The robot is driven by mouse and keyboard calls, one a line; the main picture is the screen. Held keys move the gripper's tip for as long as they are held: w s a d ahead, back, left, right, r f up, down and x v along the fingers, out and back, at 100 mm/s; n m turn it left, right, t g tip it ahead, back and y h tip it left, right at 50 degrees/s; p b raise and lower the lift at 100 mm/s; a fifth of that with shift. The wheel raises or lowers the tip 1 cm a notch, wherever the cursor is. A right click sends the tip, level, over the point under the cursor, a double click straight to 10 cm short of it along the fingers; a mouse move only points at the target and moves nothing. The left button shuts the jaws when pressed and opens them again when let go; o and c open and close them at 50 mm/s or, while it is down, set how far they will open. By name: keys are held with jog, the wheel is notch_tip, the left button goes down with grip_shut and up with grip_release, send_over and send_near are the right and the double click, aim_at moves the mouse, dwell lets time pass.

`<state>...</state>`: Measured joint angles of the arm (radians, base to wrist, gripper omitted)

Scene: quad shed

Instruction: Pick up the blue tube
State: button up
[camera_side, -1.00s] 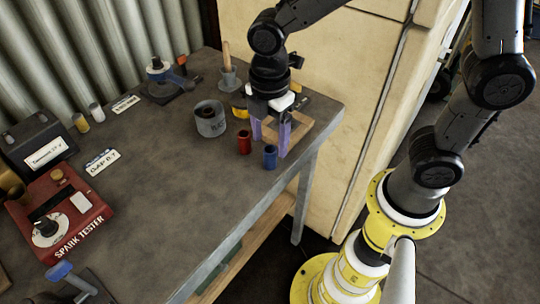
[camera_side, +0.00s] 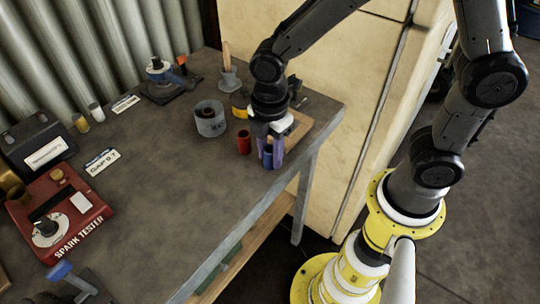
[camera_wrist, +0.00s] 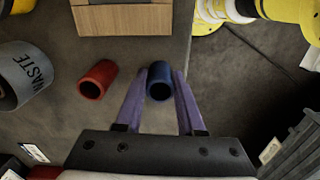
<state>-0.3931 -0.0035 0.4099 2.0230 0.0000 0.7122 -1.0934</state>
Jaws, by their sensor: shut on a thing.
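The blue tube (camera_side: 267,158) stands upright on the bench near its front edge. My gripper (camera_side: 270,150) has purple fingers, one on each side of the blue tube, and is shut on it. In the wrist view the open end of the blue tube (camera_wrist: 160,84) shows between the two fingertips. The tube appears to be still at bench height; I cannot tell whether it touches the bench.
A red tube (camera_side: 244,142) stands just left of my gripper. A grey waste cup (camera_side: 210,120) is behind it, and a wooden block or tray (camera_side: 297,126) lies to the right. A red spark tester (camera_side: 75,212) sits at the far left. The middle of the bench is clear.

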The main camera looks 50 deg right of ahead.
grip_shut()
jog(key=shift+r, duration=0.1)
jog(key=shift+r, duration=0.6)
jog(key=s+d+r, duration=0.5)
jog(key=s+r, duration=0.6)
jog(key=s, duration=0.2)
jog(key=shift+d+r, duration=0.2)
jog(key=shift+r, duration=0.15)
